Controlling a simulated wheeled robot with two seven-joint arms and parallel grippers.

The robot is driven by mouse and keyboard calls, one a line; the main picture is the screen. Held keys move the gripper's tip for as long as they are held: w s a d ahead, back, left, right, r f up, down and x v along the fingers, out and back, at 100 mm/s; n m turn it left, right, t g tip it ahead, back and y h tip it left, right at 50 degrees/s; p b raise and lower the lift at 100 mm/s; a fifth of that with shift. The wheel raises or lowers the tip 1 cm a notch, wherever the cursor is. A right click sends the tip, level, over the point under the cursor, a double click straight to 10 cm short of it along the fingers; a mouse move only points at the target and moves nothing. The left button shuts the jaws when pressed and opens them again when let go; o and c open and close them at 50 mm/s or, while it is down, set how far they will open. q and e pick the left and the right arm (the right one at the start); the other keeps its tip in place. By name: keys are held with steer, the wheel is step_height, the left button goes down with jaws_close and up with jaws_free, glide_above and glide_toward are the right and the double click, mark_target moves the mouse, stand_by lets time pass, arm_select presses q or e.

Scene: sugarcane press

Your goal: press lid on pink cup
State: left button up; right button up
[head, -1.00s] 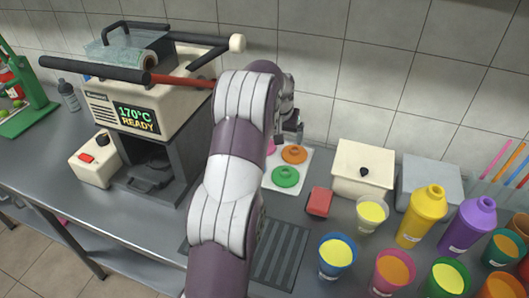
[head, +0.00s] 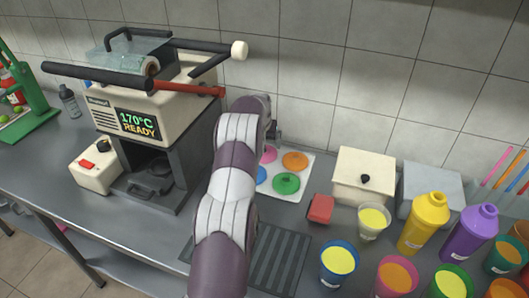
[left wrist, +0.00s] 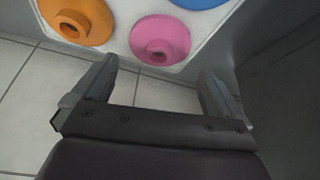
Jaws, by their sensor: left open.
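A white lid tray (head: 303,165) holds orange, green, pink and blue lids. The pink lid (head: 268,154) is partly hidden by my left arm in the head view; it shows whole in the left wrist view (left wrist: 160,40). My left gripper (left wrist: 158,78) is open and empty, with the pink lid just beyond its fingertips, not touching as far as I can see. In the head view my left gripper (head: 274,134) is mostly behind its own arm, at the tray's far edge. The pink cup (head: 395,277), with orange filling, stands at the lower right, without a lid. My right gripper is out of view.
The press with a "170°C READY" display (head: 140,122) stands left of my arm. A red block (head: 320,209) and a cream box (head: 364,172) lie right of the tray. Several filled cups and the yellow bottle (head: 424,222) crowd the right. A dark ribbed mat (head: 280,255) lies in front.

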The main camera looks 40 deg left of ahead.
arm_select(q)
steer(key=shift+f, duration=0.15)
steer(key=x, duration=0.5)
steer(key=shift+w+f+p, duration=0.1)
steer(key=shift+w+p, duration=0.15)
steer(key=shift+p, duration=0.15)
steer(key=c, duration=0.7)
